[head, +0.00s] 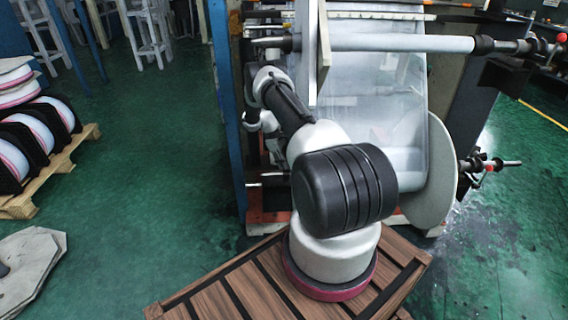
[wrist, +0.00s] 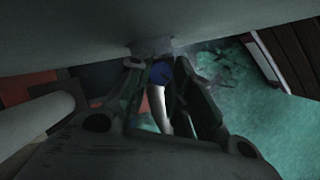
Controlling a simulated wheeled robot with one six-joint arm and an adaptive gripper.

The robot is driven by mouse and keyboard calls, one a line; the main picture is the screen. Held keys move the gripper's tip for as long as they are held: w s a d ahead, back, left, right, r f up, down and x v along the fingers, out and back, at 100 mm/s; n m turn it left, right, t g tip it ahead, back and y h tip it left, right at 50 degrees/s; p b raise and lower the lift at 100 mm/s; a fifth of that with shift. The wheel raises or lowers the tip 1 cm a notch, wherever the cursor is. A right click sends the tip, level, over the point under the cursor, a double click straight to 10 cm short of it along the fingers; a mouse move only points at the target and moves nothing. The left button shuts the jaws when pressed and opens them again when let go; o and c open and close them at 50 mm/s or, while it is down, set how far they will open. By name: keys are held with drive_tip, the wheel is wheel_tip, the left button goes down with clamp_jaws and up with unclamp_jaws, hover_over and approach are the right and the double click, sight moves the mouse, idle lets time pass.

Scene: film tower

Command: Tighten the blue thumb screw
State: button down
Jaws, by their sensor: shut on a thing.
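The blue thumb screw (wrist: 161,75) shows in the wrist view near the upper middle, under a large grey surface. My gripper (wrist: 163,82) has its two dark fingers on either side of the screw and is shut on it. The fingers hide the screw's sides, and its thread cannot be seen. In the head view my arm blocks the sight of the gripper and the screw.
The film machine (head: 365,95), with a white roller (head: 400,43) and a pale disc (head: 432,178), stands right in front of my arm. A blue post (head: 226,100) is at its left. A pallet with reels (head: 45,165) stands far left. Green floor (head: 150,170) between is clear.

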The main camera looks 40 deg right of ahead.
drive_tip(key=shift+m, duration=0.5)
drive_tip(key=shift+y, duration=0.3)
drive_tip(key=c, duration=1.5)
unclamp_jaws()
drive_tip(key=shift+d, duration=0.1)
drive_tip(key=v, duration=1.2)
drive_tip(key=shift+w+f, duration=0.1)
